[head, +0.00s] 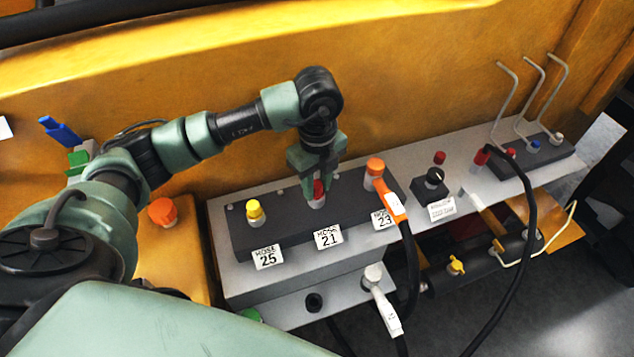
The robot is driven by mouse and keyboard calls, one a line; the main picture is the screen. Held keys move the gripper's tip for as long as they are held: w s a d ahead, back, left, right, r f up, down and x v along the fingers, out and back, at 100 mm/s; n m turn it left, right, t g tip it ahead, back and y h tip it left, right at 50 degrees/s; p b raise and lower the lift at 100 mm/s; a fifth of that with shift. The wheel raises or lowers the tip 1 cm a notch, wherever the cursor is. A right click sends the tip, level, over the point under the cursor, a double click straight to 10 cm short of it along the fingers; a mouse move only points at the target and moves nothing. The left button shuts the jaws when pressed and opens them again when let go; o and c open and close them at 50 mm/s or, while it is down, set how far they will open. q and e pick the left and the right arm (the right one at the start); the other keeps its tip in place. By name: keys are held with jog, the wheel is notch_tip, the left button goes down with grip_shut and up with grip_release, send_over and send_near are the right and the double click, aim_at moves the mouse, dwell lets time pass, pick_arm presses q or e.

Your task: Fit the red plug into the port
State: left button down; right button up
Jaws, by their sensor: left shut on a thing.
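My left gripper (317,188) points down over the middle position of the dark port block (285,222), above the label "HOSE 21" (328,236). It is shut on a red cap (318,196), which sits on a pale collar at the block; the fingers partly hide it. A red plug (482,155) on the end of a black hose (527,190) is farther right, beside a dark block with red, blue and white fittings (535,146). My left gripper is well apart from that plug. My right gripper is not in view.
A yellow cap (255,211) and an orange cap (375,166) flank the gripper. An orange hose connector (392,203) hangs over the block's right end. A black knob (434,177) and bent wire rods (531,90) stand right. A yellow wall (400,80) rises behind.

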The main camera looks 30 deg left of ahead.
aim_at(317, 184)
pick_arm(q)
jog(key=shift+f+b, duration=0.3)
jog(key=shift+f, duration=0.2)
jog(key=c, duration=1)
grip_release()
jog(key=shift+o, duration=0.2)
jog(key=shift+r, duration=0.1)
notch_tip(317, 184, up, 7)
jog(key=shift+w+f+b, duration=0.1)
jog(key=shift+b, duration=0.7)
jog(key=shift+r, duration=0.5)
jog(key=shift+f, duration=0.1)
